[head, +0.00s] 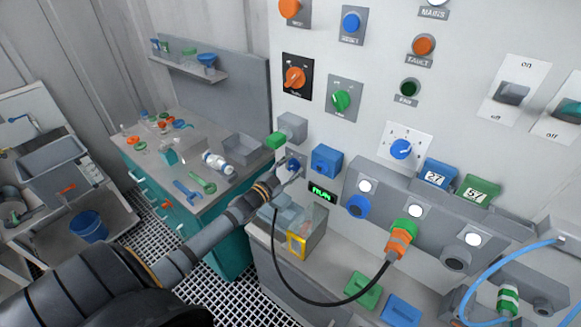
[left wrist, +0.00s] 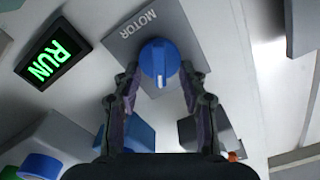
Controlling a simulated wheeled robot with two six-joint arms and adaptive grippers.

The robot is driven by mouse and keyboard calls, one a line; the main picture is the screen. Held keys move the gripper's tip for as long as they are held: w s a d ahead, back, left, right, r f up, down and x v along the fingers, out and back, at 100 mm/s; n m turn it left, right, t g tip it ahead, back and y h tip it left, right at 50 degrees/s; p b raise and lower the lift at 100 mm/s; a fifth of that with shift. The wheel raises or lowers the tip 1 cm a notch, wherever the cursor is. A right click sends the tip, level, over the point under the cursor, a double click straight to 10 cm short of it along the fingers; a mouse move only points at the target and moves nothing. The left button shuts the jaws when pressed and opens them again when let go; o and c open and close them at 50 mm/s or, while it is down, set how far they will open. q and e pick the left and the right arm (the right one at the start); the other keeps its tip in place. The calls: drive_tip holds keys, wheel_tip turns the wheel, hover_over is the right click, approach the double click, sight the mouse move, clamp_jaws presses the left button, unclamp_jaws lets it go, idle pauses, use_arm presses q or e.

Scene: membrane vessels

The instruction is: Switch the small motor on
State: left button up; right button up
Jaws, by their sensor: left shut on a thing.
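A blue rotary knob (left wrist: 158,60) sits on a grey plate (left wrist: 124,31) labelled MOTOR in the left wrist view. Its white pointer mark is toward the bottom of that picture. My left gripper (left wrist: 160,78) is shut on the knob, with one finger on each side. In the head view my left gripper (head: 287,177) reaches the wall panel, and the knob (head: 293,164) is partly covered by it. A display (left wrist: 48,53) beside the plate shows RUN in lit green letters; it also shows in the head view (head: 322,192). My right gripper is not in view.
A blue box (head: 327,159) sticks out just right of the knob, and a grey box with a green end (head: 276,140) is above left. A black cable (head: 340,303) hangs low in front of the panel. A cluttered bench (head: 228,185) stands left.

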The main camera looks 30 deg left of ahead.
use_arm(q)
drive_tip(key=shift+f, duration=0.15)
drive_tip(key=o, duration=1.1)
